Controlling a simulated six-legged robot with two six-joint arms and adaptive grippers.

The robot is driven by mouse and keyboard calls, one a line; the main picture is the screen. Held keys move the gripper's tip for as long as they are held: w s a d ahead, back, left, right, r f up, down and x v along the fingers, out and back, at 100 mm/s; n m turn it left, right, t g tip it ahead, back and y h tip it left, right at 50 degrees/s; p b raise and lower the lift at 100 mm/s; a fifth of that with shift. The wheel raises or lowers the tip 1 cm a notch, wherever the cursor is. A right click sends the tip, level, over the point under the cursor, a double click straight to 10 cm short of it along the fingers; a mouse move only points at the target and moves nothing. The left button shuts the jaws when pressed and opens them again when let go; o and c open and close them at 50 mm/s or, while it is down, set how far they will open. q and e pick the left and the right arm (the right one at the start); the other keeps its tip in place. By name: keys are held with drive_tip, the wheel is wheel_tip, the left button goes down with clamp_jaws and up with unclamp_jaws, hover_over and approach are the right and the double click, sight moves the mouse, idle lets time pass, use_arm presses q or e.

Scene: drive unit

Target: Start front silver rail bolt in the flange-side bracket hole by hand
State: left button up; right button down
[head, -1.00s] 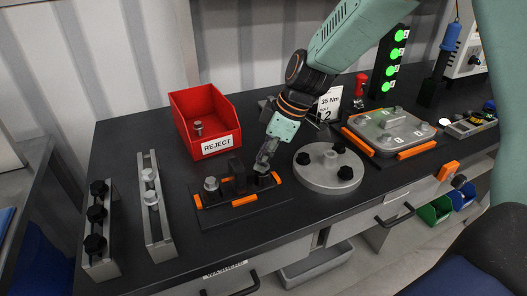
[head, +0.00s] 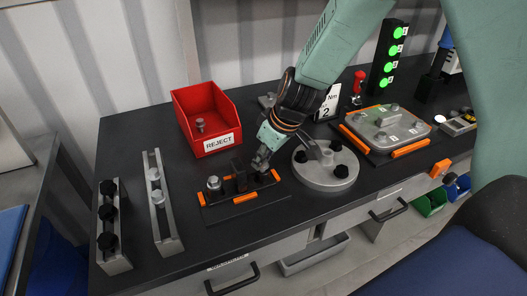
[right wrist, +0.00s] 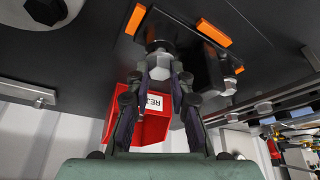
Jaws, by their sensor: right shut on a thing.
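The black bracket fixture (head: 240,207) with orange corner pieces lies on the bench. A silver bolt (head: 213,183) stands at its left end, and a dark upright block (head: 238,172) rises in its middle. My right gripper (head: 261,162) is at the fixture's right end. In the right wrist view its fingers are shut on a silver hex bolt (right wrist: 160,70), its head towards the camera, against a round dark seat on the fixture. The hole is hidden; I cannot tell how deep the bolt sits. The silver rail (head: 166,230) at left carries two silver bolts. My left gripper is out of view.
A red reject bin (head: 209,145) holding a bolt stands behind the fixture. A round metal flange (head: 326,180) with black knobs is close on the right. A rail with black bolts (head: 114,258) is far left. Bench between silver rail and fixture is clear.

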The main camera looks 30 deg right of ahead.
drive_tip(key=shift+s+a+m+h+p, duration=0.1)
drive_tip(key=shift+m+h+p, duration=0.25)
drive_tip(key=shift+m, duration=0.45)
drive_tip(key=c, duration=1.6)
unclamp_jaws()
drive_tip(key=shift+m, duration=0.3)
drive_tip(key=shift+c, duration=0.2)
drive_tip(key=o, duration=0.5)
drive_tip(key=shift+o, duration=0.2)
wheel_tip(320, 180, up, 15)
drive_tip(key=p, duration=0.5)
